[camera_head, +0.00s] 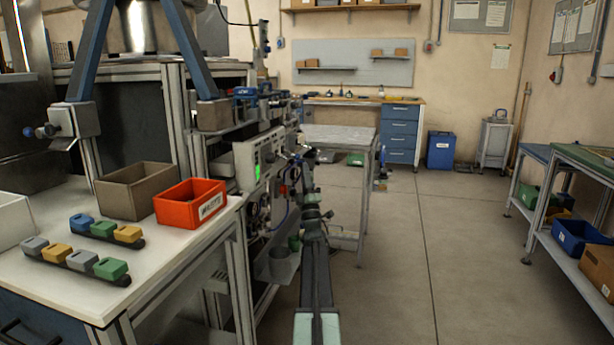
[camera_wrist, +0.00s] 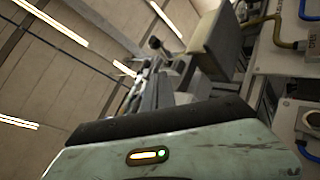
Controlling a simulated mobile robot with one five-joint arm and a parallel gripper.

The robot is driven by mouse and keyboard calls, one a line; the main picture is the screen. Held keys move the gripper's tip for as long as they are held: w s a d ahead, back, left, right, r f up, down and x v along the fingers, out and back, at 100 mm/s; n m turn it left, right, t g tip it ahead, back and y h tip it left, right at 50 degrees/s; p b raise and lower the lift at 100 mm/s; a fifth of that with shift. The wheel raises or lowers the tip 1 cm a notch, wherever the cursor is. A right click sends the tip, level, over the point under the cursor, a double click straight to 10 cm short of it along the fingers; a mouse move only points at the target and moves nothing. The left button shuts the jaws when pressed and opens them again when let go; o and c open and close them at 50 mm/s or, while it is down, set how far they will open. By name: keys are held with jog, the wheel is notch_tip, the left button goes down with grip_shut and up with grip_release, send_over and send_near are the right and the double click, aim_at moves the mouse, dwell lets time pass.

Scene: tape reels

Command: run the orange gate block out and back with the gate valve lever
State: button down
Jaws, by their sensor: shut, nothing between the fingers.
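My arm reaches forward from the bottom middle of the head view, and my gripper (camera_head: 312,196) is at its far end, small and dark, close to the right side of the machine rack. It is shut and appears empty. I cannot make out the orange gate block in either view.
The rack carries a white control box (camera_head: 259,160) with a green display. A table at left holds a red bin (camera_head: 190,204), a brown bin (camera_head: 137,190) and coloured blocks. A grey-topped table (camera_head: 338,138) stands beyond my arm. The floor (camera_head: 400,260) to the right is clear.

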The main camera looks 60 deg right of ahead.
aim_at(307, 147)
jog(key=d+r, duration=0.1)
jog(key=d, duration=0.1)
jog(key=d+r+p, duration=0.1)
jog(key=d+r, duration=0.1)
jog(key=shift+w+d, duration=0.1)
